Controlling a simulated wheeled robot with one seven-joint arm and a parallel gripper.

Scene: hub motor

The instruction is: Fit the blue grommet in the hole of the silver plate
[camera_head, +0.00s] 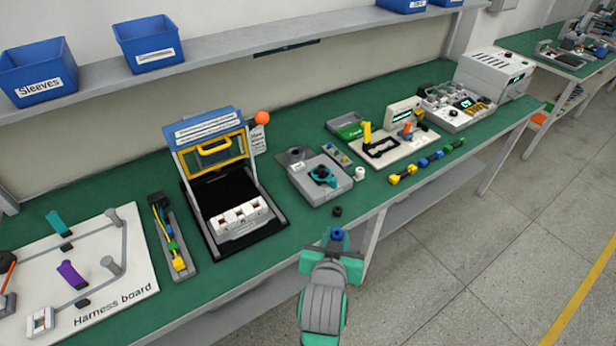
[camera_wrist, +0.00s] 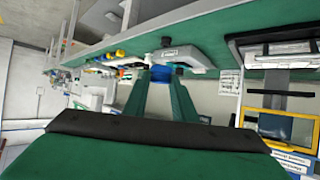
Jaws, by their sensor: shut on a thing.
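My gripper (camera_head: 337,250) is shut on the blue grommet (camera_head: 337,234), at the front edge of the green bench. In the wrist view the blue grommet (camera_wrist: 160,73) sits between the two green fingertips (camera_wrist: 161,82). A silver-grey plate-like block (camera_head: 326,184) lies on the bench behind and slightly left of the gripper, apart from it, with a teal and dark part (camera_head: 321,174) on top. It seems to be the grey block (camera_wrist: 198,56) in the wrist view. I cannot make out its hole.
A black grommet (camera_head: 337,211) lies between the gripper and the grey block. A white grommet (camera_head: 360,174) stands right of the block. A black-based fixture with a raised yellow frame (camera_head: 247,169) stands left. Yellow, blue and green pieces (camera_head: 430,160) lie right.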

